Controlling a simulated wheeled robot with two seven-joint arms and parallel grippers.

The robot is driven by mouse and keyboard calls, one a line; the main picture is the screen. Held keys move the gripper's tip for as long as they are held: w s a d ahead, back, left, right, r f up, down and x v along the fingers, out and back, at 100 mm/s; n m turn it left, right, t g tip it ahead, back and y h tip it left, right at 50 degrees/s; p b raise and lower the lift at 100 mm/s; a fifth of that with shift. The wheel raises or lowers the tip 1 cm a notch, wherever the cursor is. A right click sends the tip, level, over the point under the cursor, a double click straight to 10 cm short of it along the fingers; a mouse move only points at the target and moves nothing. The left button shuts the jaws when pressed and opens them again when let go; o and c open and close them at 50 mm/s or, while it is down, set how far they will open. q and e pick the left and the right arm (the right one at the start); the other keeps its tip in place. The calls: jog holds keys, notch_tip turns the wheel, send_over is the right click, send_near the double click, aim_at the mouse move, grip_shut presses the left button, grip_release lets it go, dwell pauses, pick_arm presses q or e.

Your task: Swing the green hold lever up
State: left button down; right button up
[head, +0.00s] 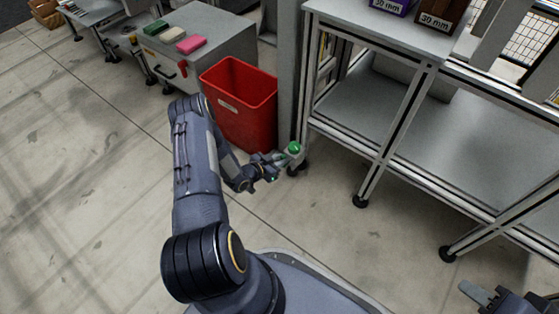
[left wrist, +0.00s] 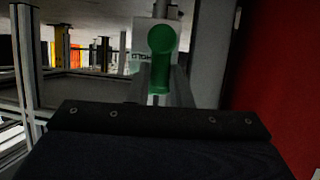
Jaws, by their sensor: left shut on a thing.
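The green hold lever (head: 293,148) is low at the foot of the grey post, beside the red bin. My left gripper (head: 279,160) reaches down to it and is shut on it. In the left wrist view the green lever (left wrist: 160,65) stands in the middle, its rounded end at the top and its lower part between my fingers. A pale plate with dark lettering (left wrist: 142,58) is behind it, partly covered by the lever. My right gripper (head: 485,296) is at the lower right corner of the head view, away from the lever; its jaw gap is unclear.
A red bin (head: 240,105) stands just left of the lever, close to my left forearm. A grey post (head: 289,75) and a metal-framed workbench (head: 345,100) are to the right. A grey cabinet (head: 215,35) carries several coloured blocks. Open floor (head: 90,190) lies to the left.

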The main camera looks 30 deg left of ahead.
pick_arm(q)
jog(key=c, duration=1.3)
grip_release()
jog(key=shift+s, duration=0.1)
jog(key=p+v, duration=0.3)
jog(key=v, duration=0.4)
jog(key=shift+s+r, duration=0.2)
jog(key=shift+s, duration=0.1)
jog(key=shift+a, duration=0.2)
